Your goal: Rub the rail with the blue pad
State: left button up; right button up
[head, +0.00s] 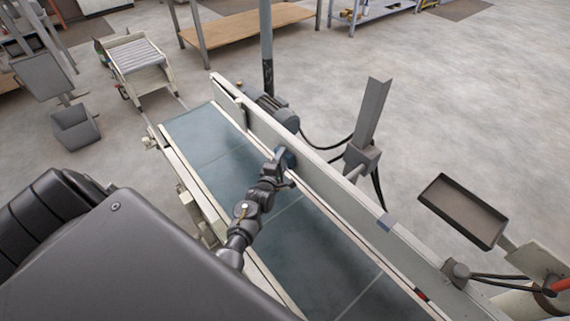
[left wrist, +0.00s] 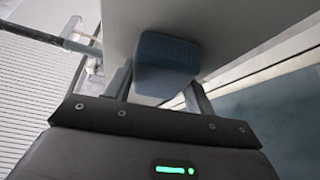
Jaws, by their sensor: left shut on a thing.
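My left gripper (head: 283,160) reaches across the conveyor belt to the rail (head: 327,180), the long pale side wall on the belt's far side. It is shut on the blue pad (head: 289,157). In the left wrist view, the blue pad (left wrist: 165,64) sits between the two fingers of my left gripper (left wrist: 160,85), its far end at the pale face of the rail (left wrist: 190,18). It looks to be touching the rail, but the contact itself is hidden. My right gripper is not in view.
The dark green conveyor belt (head: 205,140) runs below my left arm. A motor (head: 277,112) and a grey post (head: 367,125) stand just beyond the rail. A shallow dark tray (head: 463,211) is at the right. A grey bin (head: 75,128) stands at the left. Open floor lies beyond.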

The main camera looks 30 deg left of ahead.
pick_arm(q)
jog(key=shift+w+r, duration=0.15)
jog(key=shift+r, duration=0.05)
jog(key=shift+w+a, duration=0.2)
jog(key=shift+a, duration=0.65)
jog(key=shift+w+a, duration=0.2)
jog(key=shift+a, duration=0.6)
jog(key=shift+w+a+f+b, duration=0.1)
jog(key=shift+w+a+b, duration=0.15)
jog(key=shift+a, duration=0.6)
jog(key=shift+w+a+f+b, duration=0.15)
jog(key=shift+a+b, duration=0.1)
jog(key=shift+a, duration=0.6)
jog(key=shift+r, duration=0.15)
jog(key=p, duration=0.3)
send_near(275, 143)
jog(key=shift+a+f, duration=0.2)
jog(key=shift+a, duration=0.65)
jog(key=shift+a+f, duration=0.15)
jog(key=shift+a, duration=0.65)
